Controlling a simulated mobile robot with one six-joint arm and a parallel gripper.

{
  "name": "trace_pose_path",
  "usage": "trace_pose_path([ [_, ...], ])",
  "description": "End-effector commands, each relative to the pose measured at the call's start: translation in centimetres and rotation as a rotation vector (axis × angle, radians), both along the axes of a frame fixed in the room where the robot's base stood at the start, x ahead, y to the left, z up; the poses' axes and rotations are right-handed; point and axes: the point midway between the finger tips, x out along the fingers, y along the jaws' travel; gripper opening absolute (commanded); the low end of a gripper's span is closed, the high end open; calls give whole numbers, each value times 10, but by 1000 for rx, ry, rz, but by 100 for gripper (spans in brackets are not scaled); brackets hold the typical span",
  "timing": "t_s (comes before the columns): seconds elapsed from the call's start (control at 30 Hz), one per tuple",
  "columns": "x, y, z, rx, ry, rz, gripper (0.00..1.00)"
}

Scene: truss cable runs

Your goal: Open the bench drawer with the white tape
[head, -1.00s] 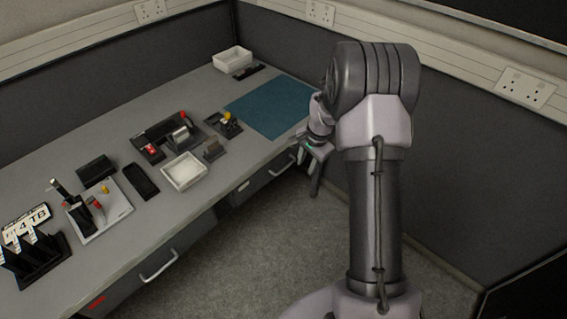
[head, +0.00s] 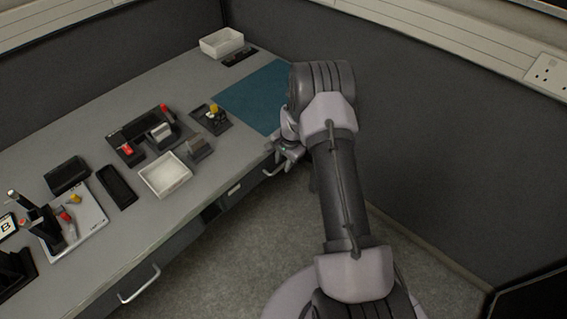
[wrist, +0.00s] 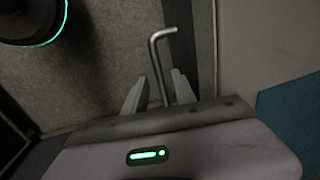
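The right bench drawer (head: 250,184) has a small white tape patch (head: 234,189) on its front and a metal bar handle (head: 270,171). It looks shut. My gripper (head: 287,160) is at this handle, beneath the bench's right end; the arm partly hides it. In the wrist view the bent handle (wrist: 158,66) runs down between the two fingers of my gripper (wrist: 156,82). The fingers are open, with a gap on the left; the bar lies nearer the right finger. Whether it touches that finger I cannot tell.
Another drawer handle (head: 139,284) is at the lower left. The grey bench top (head: 120,215) carries a white tray (head: 165,174), a white bin (head: 221,42), black holders and a teal mat (head: 250,97). A grey partition (head: 430,150) stands right of my arm. The carpet before the bench is clear.

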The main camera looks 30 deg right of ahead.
Motion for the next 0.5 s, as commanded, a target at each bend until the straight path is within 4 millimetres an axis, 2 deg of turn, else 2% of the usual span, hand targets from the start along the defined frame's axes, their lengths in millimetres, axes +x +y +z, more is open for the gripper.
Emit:
trace_pose_path([
  [0.13,0,0,1,0,0,0,32],
  [0.3,0,0,1,0,0,0,0],
  [0.5,0,0,1,0,0,0,0],
])
